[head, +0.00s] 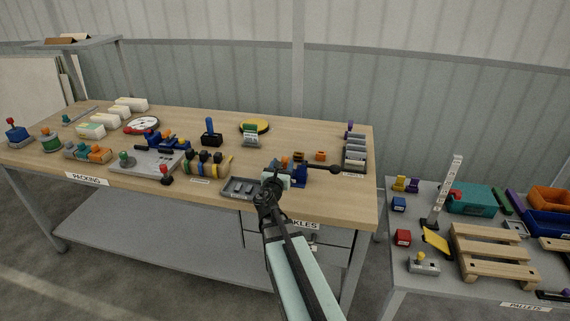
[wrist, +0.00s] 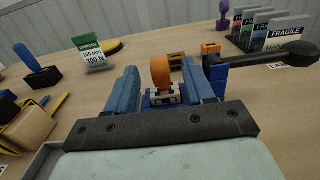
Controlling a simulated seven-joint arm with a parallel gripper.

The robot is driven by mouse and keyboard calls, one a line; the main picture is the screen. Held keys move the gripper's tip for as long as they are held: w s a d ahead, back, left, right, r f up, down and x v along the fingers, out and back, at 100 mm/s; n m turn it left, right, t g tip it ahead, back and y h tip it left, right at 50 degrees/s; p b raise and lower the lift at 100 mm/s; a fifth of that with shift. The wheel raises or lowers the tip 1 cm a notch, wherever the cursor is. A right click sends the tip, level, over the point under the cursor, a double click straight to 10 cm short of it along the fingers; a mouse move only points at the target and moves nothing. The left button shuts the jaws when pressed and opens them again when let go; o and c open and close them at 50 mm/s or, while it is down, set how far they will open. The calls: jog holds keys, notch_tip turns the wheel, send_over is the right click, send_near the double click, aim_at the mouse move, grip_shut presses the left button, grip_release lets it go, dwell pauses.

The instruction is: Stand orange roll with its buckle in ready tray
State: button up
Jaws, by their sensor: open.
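In the wrist view an orange roll (wrist: 160,70) stands upright with a small grey metal buckle (wrist: 163,97) at its near side. My gripper (wrist: 159,78) is open, with one blue finger on each side of the roll and buckle; I cannot tell whether either finger touches them. In the head view my gripper (head: 272,183) is low over the front of the table, and the orange roll (head: 284,161) shows just beyond it. A grey compartment tray (head: 238,188) lies left of my gripper. I cannot tell whether it is the ready tray.
A blue tool with a long black lever (wrist: 252,55) stands close to my right finger. Small orange pieces (head: 320,155) lie behind.

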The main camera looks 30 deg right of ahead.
jog(key=x, duration=0.6)
jog(key=shift+w+d, duration=0.2)
jog(key=shift+w, duration=0.05)
jog(key=shift+c, duration=0.5)
grip_shut()
